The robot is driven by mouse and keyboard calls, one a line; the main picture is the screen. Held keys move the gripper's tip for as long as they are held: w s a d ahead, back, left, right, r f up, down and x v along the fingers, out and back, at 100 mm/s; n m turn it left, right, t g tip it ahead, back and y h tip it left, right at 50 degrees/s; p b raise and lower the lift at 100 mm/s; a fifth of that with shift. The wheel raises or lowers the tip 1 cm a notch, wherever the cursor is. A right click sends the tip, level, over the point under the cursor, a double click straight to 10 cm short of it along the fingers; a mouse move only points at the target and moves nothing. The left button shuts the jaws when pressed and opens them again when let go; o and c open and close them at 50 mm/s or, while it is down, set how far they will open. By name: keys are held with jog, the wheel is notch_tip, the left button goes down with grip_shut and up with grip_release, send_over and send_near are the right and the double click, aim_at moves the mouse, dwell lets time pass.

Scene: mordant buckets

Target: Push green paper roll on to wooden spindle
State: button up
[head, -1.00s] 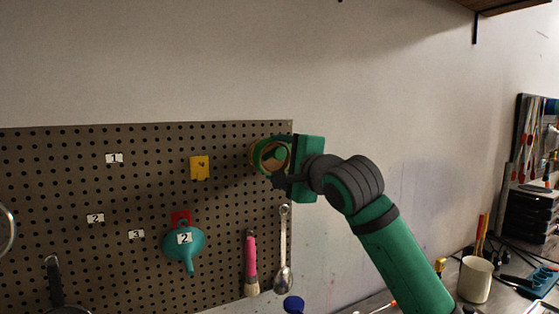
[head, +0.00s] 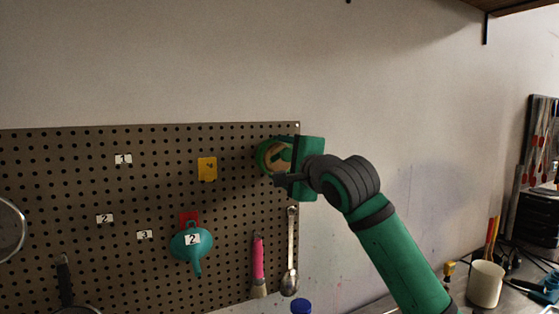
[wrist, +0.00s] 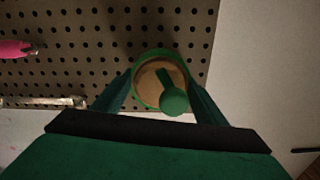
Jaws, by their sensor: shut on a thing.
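The green paper roll (wrist: 137,80) shows as a green ring with a tan inside, end-on in the wrist view, in front of the pegboard near its right edge. In the head view the roll (head: 262,156) sits at the board's upper right. My gripper (wrist: 160,88) is shut on the roll, one green finger on each side. A green peg with a rounded end (wrist: 174,101) shows across the roll's opening; it may be the spindle, but no bare wooden spindle is clear. I cannot tell how far the peg passes through the roll.
The pegboard (head: 130,190) holds a yellow tag (head: 207,169), a teal funnel (head: 190,243), a pink-handled brush (head: 258,262) and a metal spoon (head: 291,255) below the roll. Bare wall (head: 430,150) lies right. A white cup (head: 486,284) stands lower right.

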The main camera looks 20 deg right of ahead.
jog(key=shift+w+d, duration=0.2)
jog(key=o, duration=1.3)
jog(key=shift+a, duration=0.1)
jog(key=shift+c, duration=0.2)
jog(key=s+d, duration=0.1)
jog(key=s, duration=0.9)
jog(key=shift+s+d, duration=0.25)
jog(key=shift+d, duration=0.05)
jog(key=shift+s, duration=0.15)
